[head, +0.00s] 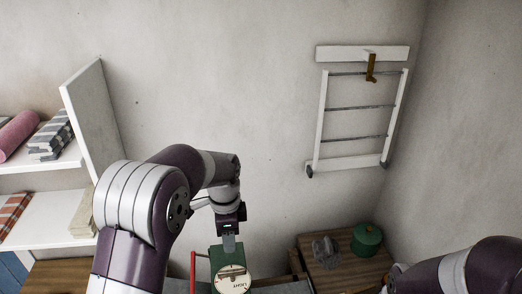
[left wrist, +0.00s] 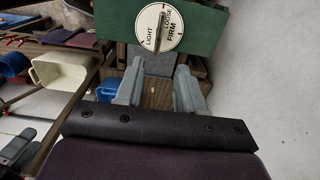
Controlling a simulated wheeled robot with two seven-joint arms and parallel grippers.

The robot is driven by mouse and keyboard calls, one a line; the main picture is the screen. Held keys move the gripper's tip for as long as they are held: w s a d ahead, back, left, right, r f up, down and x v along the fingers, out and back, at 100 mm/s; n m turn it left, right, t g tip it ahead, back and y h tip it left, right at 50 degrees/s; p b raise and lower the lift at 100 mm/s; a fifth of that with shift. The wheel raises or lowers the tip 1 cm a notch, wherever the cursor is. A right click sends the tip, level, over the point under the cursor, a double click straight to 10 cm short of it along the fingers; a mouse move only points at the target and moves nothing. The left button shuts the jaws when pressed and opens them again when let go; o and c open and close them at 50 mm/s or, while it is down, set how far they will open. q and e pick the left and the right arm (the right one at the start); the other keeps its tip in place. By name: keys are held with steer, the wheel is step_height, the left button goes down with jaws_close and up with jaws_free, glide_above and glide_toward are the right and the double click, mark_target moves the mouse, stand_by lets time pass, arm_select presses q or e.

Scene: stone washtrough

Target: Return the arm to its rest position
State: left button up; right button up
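My left gripper (head: 229,246) points down just above and behind a green box (head: 218,252) with a round white dial (head: 232,280). In the left wrist view my left gripper (left wrist: 158,72) shows two grey fingers spread apart with nothing between them. The dial (left wrist: 160,28) there reads LIGHT, LOOSE and FIRM and has a thin pointer across it. Its green box (left wrist: 205,30) lies beyond the fingertips; I cannot tell whether they touch it.
A wooden surface (head: 345,272) at the right holds a green lidded pot (head: 366,239) and a grey crumpled cloth (head: 326,251). A white wall rack (head: 362,54) hangs above. White shelves (head: 93,115) with folded cloths stand at the left. A cream tub (left wrist: 62,72) shows in the wrist view.

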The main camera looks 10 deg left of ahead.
arm_select(q)
steer(key=s+a+f+n+b, duration=0.2)
steer(key=s+f+n+b, duration=0.4)
steer(key=s+f+n, duration=0.1)
steer(key=s+a+f+n+t+b, duration=0.1)
steer(key=s+a+f+n+b, duration=0.1)
steer(key=s+f+n+b, duration=0.5)
steer(key=s+f, duration=0.2)
steer(key=s, duration=0.3)
steer(key=shift+n, duration=0.3)
steer(key=shift+s+r, duration=0.1)
steer(key=shift+s, duration=0.1)
